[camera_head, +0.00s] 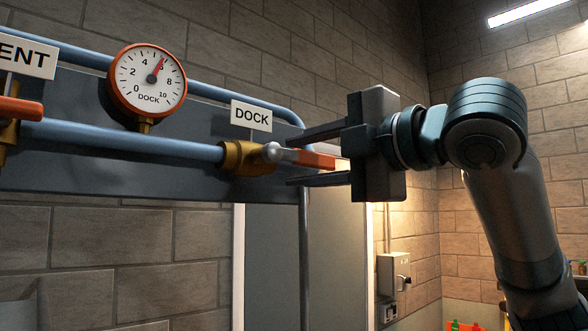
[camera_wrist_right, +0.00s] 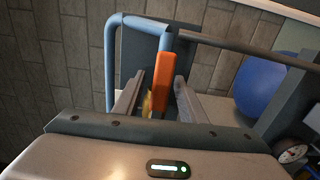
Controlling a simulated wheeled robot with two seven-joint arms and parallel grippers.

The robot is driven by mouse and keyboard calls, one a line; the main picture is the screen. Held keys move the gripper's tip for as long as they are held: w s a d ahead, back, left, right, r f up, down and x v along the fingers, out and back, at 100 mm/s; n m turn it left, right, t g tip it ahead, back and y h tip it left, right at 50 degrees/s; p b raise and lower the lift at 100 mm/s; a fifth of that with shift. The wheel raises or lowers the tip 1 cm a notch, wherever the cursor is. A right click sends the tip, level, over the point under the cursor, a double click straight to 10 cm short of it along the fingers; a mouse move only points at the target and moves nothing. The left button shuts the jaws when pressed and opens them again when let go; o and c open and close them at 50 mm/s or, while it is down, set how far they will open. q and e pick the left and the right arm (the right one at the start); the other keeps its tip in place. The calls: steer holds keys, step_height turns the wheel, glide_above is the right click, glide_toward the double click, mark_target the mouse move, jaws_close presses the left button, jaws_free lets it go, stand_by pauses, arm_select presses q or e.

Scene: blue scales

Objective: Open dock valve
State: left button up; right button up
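The dock valve is a brass body (camera_head: 243,158) on a blue pipe, under a white DOCK sign (camera_head: 251,116). Its orange lever handle (camera_head: 312,159) points right, roughly in line with the pipe. It also shows in the right wrist view as an orange bar (camera_wrist_right: 162,85). My right gripper (camera_head: 281,162) comes in from the right with one finger above the handle and one below. It is open; gaps show between fingers and handle in the wrist view. The DOCK gauge (camera_head: 148,80) has its red needle near 6. My left gripper is not in view.
Another orange lever (camera_head: 20,109) and a sign ending in ENT (camera_head: 25,53) are at the left edge. A grey backing panel (camera_head: 90,178) carries the pipes. A grey switch box (camera_head: 392,275) is on the wall below right. A blue round object (camera_wrist_right: 260,90) shows in the wrist view.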

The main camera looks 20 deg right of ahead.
steer(key=b+v, duration=0.5)
steer(key=v, duration=0.9)
steer(key=shift+s, duration=0.3)
steer(key=shift+d, duration=0.1)
